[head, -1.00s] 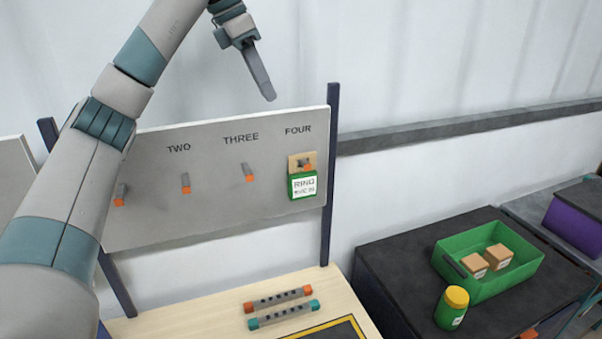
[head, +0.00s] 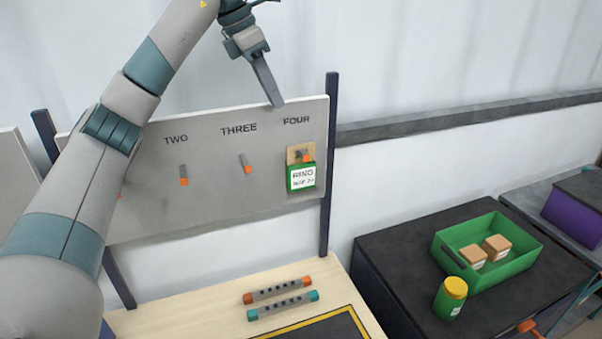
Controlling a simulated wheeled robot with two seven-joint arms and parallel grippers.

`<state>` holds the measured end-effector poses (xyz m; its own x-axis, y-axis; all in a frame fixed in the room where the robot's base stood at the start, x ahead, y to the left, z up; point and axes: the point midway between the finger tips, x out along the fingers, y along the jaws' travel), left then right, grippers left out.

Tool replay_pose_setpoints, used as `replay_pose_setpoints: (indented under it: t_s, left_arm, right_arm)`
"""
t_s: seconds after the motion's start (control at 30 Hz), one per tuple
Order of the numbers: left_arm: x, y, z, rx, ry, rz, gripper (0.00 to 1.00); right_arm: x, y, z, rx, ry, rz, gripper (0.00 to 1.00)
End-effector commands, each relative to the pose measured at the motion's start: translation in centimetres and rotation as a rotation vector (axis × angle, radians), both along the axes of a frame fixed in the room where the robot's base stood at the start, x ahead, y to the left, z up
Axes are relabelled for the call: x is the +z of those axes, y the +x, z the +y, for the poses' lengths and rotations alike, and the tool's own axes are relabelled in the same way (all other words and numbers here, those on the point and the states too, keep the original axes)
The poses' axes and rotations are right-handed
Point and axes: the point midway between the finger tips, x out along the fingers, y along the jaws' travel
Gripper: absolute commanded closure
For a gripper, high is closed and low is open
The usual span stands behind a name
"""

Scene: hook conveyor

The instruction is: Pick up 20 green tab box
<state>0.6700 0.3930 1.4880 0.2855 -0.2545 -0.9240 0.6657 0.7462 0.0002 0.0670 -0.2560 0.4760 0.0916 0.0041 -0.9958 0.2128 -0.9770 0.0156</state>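A green tab box (head: 301,178) with a white label reading "RING" hangs by its tan tab (head: 300,154) on the orange-tipped hook under the word FOUR. The hook stands out from a grey board (head: 228,190). My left gripper (head: 275,102) is above the board's top edge, up and to the left of the box and apart from it. One long grey finger shows, pointing down. I cannot see whether the fingers are apart. My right gripper is not in view.
Hooks under TWO and THREE are bare. At right, a green bin (head: 515,262) with two small brown boxes and a yellow-lidded green jar (head: 450,300) stand on a dark surface.

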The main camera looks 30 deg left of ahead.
Motion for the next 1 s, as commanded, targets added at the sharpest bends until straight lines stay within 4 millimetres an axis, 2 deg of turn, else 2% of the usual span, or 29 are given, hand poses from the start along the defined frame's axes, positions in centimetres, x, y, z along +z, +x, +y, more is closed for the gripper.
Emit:
replay_pose_setpoints:
  t_s: [0.1, 0.33, 0.5, 0.87, 1.0]
  left_arm:
    - [-2.2, 0.6, -0.6, -0.002, 0.001, 0.003, 0.84]
    - [-5.4, 1.6, -1.5, 0.000, 0.000, 0.001, 0.84]
    - [-6.2, 1.9, -1.7, 0.000, 0.000, 0.000, 0.84]
    - [-6.4, 1.9, -1.7, 0.000, 0.000, 0.000, 0.84]
    - [-7.3, 2.2, -2.0, 0.000, 0.000, 0.001, 0.84]
  right_arm:
    - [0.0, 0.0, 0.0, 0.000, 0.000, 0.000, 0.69]
    - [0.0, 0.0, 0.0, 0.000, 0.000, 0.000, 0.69]
    - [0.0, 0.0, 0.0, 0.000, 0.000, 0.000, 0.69]
    - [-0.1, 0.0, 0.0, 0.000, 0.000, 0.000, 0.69]
    - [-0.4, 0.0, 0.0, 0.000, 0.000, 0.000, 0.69]
